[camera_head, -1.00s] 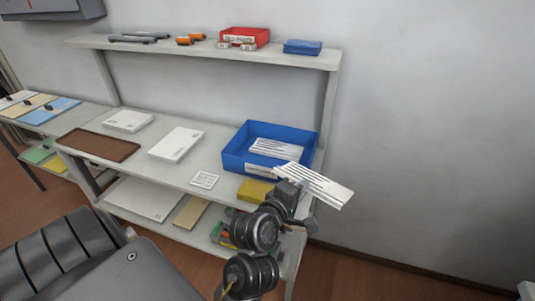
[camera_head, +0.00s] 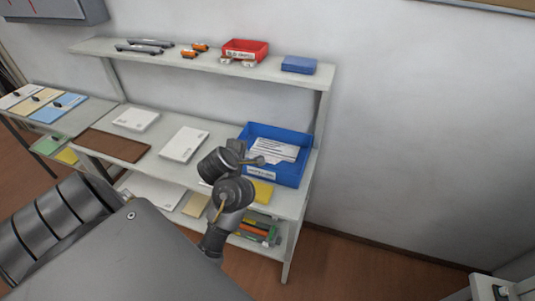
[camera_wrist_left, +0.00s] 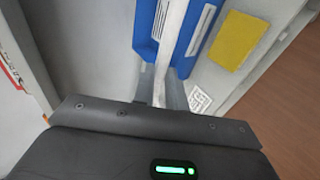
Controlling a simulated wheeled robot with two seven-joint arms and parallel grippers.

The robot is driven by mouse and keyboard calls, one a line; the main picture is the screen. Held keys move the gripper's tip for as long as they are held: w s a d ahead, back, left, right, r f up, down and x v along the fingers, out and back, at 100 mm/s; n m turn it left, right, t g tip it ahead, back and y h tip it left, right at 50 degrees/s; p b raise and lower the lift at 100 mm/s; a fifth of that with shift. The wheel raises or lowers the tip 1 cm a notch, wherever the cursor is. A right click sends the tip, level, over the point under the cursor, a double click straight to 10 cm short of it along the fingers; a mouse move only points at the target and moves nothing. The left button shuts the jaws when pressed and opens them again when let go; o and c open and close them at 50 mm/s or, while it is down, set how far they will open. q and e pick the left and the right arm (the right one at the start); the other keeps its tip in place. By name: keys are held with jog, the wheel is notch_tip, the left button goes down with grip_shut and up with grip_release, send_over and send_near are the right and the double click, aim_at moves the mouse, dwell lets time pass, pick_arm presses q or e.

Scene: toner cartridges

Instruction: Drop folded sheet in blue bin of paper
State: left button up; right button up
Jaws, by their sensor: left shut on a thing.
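The blue bin (camera_head: 288,177) stands at the right end of the middle shelf. White printed paper (camera_head: 278,149) shows inside it; I cannot tell how much of this is the held sheet. My left gripper (camera_head: 250,158) is at the bin's left front side, partly hidden behind my wrist. In the left wrist view, its fingers (camera_wrist_left: 162,88) are shut on the white folded sheet (camera_wrist_left: 190,33), seen nearly edge-on. The sheet reaches forward across the blue bin (camera_wrist_left: 146,30), which shows on both sides of it. My right gripper is out of view.
White paper stacks (camera_head: 183,145) and a brown tray (camera_head: 113,146) lie left of the bin. A red bin (camera_head: 245,50) and a blue box (camera_head: 299,65) stand on the shelf above. A yellow pad (camera_wrist_left: 238,40) lies beside the bin.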

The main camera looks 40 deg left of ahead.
pick_arm(q)
jog(key=w+f+b, duration=0.1)
jog(key=w, duration=0.1)
jog(key=w+f+b, duration=0.1)
jog(key=w+b, duration=0.1)
jog(key=w+a+f+b, duration=0.1)
jog(key=w+f, duration=0.1)
jog(key=w, duration=0.1)
jog(key=w+a+f+b, duration=0.1)
jog(key=w+f+b, duration=0.3)
jog(key=f, duration=0.4)
jog(key=shift+w+f+b, duration=0.3)
jog(key=shift+w+b, duration=0.1)
jog(key=shift+w, duration=0.35)
jog(key=shift+f, duration=0.1)
jog(key=shift+f+b, duration=0.45)
jog(key=shift+f, duration=0.1)
jog(key=o, duration=0.4)
jog(key=shift+o, duration=0.2)
